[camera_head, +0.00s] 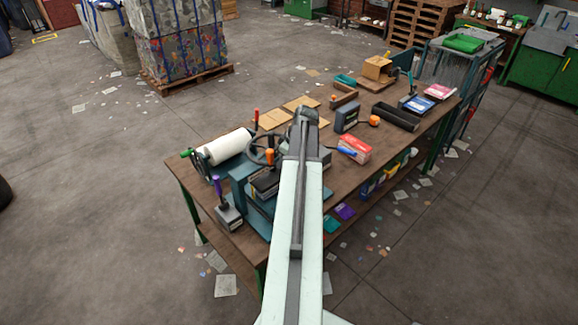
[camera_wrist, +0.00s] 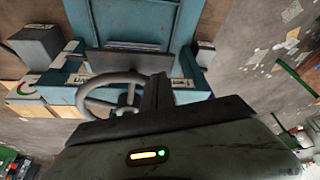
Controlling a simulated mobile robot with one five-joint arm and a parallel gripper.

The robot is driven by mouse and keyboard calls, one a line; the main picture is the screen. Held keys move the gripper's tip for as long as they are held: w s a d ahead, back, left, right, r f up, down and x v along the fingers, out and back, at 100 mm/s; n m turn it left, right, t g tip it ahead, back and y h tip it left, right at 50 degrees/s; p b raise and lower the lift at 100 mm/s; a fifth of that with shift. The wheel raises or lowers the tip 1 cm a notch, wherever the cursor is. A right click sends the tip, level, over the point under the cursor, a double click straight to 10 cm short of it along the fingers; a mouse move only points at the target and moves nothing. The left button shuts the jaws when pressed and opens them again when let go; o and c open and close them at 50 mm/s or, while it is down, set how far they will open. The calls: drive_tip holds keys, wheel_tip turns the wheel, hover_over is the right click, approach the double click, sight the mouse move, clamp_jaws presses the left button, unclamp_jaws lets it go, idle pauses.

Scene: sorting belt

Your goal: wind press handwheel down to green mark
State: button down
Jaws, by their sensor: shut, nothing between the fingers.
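The press (camera_head: 238,188) is a teal frame on the workbench, left of my arm in the head view. Its dark spoked handwheel (camera_head: 258,150) stands close to the left of my arm's end. In the wrist view the grey handwheel (camera_wrist: 84,92) lies in front of the teal press body (camera_wrist: 85,22). My gripper (camera_wrist: 157,82) shows as a dark upright finger shape at the wheel's right side, shut with nothing held. I cannot tell whether it touches the rim. My gripper (camera_head: 304,116) is seen from behind in the head view, its fingertips hidden. I cannot make out a green mark.
The workbench (camera_head: 183,180) also carries a white roll (camera_head: 228,146), a red-and-white box (camera_head: 354,148), a black tray (camera_head: 396,117) and a purple-handled tool (camera_head: 218,190) near the press. A strapped bale (camera_head: 180,50) stands behind left. Floor left of the bench is mostly open.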

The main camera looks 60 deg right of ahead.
drive_tip(key=shift+w+r, duration=0.15)
drive_tip(key=shift+w, duration=0.75)
